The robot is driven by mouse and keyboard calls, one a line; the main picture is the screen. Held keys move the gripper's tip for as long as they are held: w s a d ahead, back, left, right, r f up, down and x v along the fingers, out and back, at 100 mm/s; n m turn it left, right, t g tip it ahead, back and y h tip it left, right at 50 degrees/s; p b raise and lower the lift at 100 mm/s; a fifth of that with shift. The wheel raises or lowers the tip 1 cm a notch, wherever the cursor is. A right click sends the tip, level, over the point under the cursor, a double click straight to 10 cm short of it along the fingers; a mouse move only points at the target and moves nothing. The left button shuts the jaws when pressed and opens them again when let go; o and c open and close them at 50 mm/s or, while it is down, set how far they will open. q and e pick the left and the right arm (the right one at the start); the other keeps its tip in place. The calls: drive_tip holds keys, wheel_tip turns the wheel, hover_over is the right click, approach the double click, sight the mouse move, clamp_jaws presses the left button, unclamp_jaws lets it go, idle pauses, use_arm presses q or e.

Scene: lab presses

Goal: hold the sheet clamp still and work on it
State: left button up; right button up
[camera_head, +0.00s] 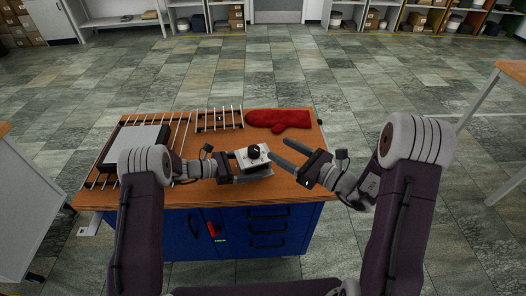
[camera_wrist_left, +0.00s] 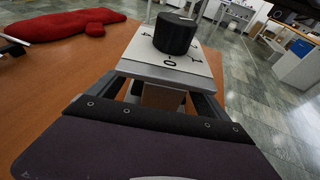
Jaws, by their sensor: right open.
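The sheet clamp (camera_head: 244,161) is a small pale block with a round black knob (camera_head: 253,152) on its face, near the middle of the wooden bench. In the left wrist view its pale top plate (camera_wrist_left: 139,56) shows dark markings around the black knob (camera_wrist_left: 177,33). My left gripper (camera_head: 240,172) reaches it from the left, its fingers on either side of the clamp body below the plate; the contact itself is partly hidden. My right gripper (camera_head: 278,149) is open and empty, its fingertips just right of the clamp and pointing at it, apart from the knob.
A red oven mitt (camera_head: 278,119) lies at the back right of the bench (camera_head: 300,203). A wire rack (camera_head: 219,119) stands behind the clamp. A grey flat block (camera_head: 140,138) rests on a slatted rack at the left. The bench has blue drawers (camera_head: 267,226); open floor surrounds it.

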use_arm(q)
drive_tip(key=v, duration=1.2)
